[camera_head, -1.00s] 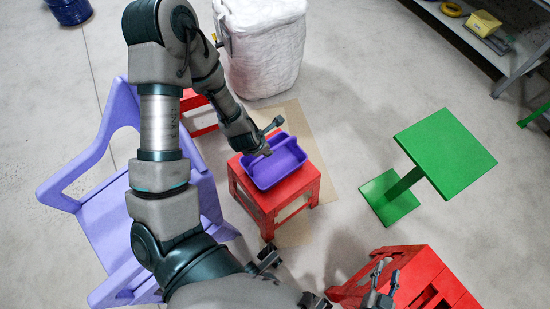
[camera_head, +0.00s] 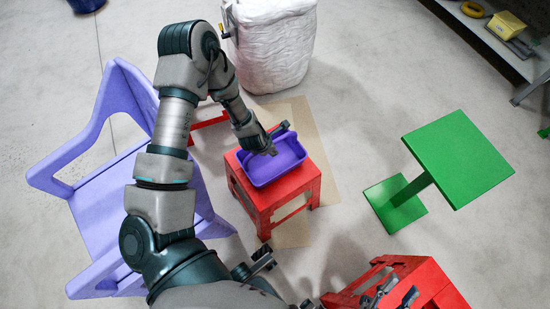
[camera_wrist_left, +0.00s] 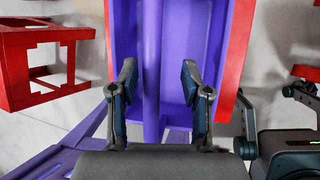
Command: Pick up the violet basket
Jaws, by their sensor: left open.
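The violet basket (camera_head: 286,163) sits on a red stool (camera_head: 262,205) in the middle of the head view. My left gripper (camera_head: 272,143) is over its far left part, and its forearm hides part of the rim. In the left wrist view the open fingers (camera_wrist_left: 158,76) stand on either side of the basket's narrow central bar (camera_wrist_left: 152,40), with a gap to each side. Whether the fingertips touch the basket floor cannot be told. My right gripper (camera_head: 392,293) is open and empty at the bottom, near another red stool (camera_head: 420,277).
A violet chair (camera_head: 110,195) stands left beside my left arm. A green stand (camera_head: 458,160) is at right. A white sack-like bin (camera_head: 272,45) stands behind the basket. A shelf (camera_head: 505,50) with small items is at top right. Floor between stool and green stand is clear.

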